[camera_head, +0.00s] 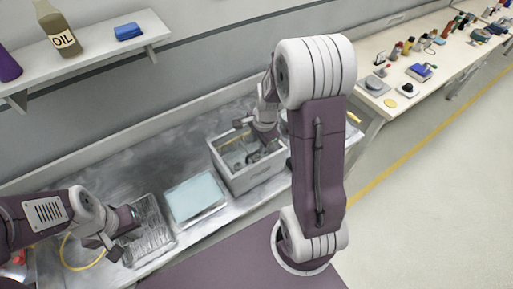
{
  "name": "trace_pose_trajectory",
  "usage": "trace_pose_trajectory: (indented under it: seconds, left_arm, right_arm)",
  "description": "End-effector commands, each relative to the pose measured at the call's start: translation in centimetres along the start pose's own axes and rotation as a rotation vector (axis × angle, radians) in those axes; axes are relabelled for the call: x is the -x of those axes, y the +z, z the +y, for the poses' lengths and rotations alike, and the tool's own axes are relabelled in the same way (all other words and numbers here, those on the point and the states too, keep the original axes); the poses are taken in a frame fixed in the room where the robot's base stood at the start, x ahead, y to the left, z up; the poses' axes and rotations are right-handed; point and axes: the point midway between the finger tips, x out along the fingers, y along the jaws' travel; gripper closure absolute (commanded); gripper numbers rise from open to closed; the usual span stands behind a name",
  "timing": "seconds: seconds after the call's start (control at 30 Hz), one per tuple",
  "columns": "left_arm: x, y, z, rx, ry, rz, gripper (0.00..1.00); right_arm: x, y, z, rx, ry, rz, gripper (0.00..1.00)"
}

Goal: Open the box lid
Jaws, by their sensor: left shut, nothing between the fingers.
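A grey open-topped box (252,178) stands on the metal counter, with small items inside that are hard to make out. A flat box with a pale blue top (195,197) lies to its left; I cannot tell which of the two the task's lid belongs to. My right gripper (266,146) points down over the grey box, partly hidden by my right arm, and its fingers are too small to read. My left gripper (117,251) is shut and empty at the left edge of a wire-like tray (150,232), apart from both boxes.
A yellow cable (68,262) lies beside my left gripper. A wall shelf (97,47) holds an oil bottle (60,30) and a blue item (128,31). A cluttered bench (380,101) stands at right. The floor at right is clear.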

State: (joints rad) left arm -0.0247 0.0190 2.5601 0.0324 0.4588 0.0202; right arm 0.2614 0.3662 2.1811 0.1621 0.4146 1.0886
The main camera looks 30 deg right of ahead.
Motion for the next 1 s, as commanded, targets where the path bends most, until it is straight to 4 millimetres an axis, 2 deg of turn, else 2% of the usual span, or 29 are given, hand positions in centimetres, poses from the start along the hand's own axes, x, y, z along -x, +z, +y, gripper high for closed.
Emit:
trace_pose_trajectory:
  seconds: [0.1, 0.2, 0.5, 0.53, 0.63, 1.0]
  left_arm:
    - [-0.2, 0.0, 0.0, 0.0, 0.0, 0.0, 1.0]
    - [-0.3, 0.0, 0.0, 0.0, 0.0, 0.0, 1.0]
    - [-0.3, 0.0, 0.0, 0.0, 0.0, 0.0, 1.0]
    - [-0.3, 0.0, 0.0, 0.0, 0.0, 0.0, 1.0]
    - [-0.3, 0.0, 0.0, 0.0, 0.0, 0.0, 1.0]
    - [-0.3, 0.0, 0.0, 0.0, 0.0, 0.0, 1.0]
  right_arm:
    - [-2.2, 0.0, 0.1, -0.001, 0.003, -0.001, 0.67]
    - [-3.3, 0.0, 0.0, -0.001, 0.001, -0.001, 0.67]
    - [-3.8, 0.0, -0.1, 0.0, -0.002, 0.001, 0.67]
    - [-3.8, 0.0, -0.1, 0.0, -0.002, 0.001, 0.7]
    - [-3.8, 0.0, 0.0, 0.0, -0.002, 0.001, 0.98]
    - [-3.8, -0.1, -0.1, 0.0, -0.002, 0.002, 1.0]
